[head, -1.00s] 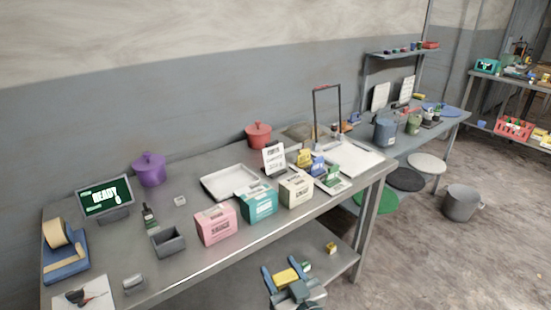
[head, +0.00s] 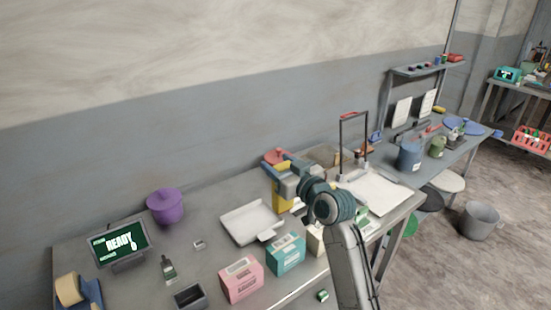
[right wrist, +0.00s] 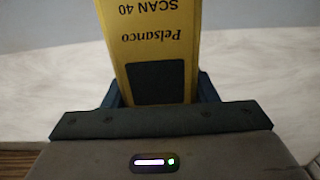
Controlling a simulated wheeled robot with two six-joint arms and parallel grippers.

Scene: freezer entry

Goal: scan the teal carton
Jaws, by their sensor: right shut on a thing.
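The teal carton (head: 286,255) stands on the grey table in the head view, between a pink carton (head: 241,279) and a cream carton (head: 316,240) that my arm partly hides. My right gripper (head: 278,178) is above and behind the teal carton, apart from it. It is shut on a yellow scanner (head: 281,202), held above the table. In the right wrist view the scanner (right wrist: 160,45) sits between the fingers and reads "Pelsanco SCAN 40" upside down. My left gripper is not in view.
A screen (head: 121,243) showing "READY" stands at the left, near a purple pot (head: 165,206). A white tray (head: 250,223) lies behind the cartons. A red pot (head: 274,156) is partly hidden behind my gripper.

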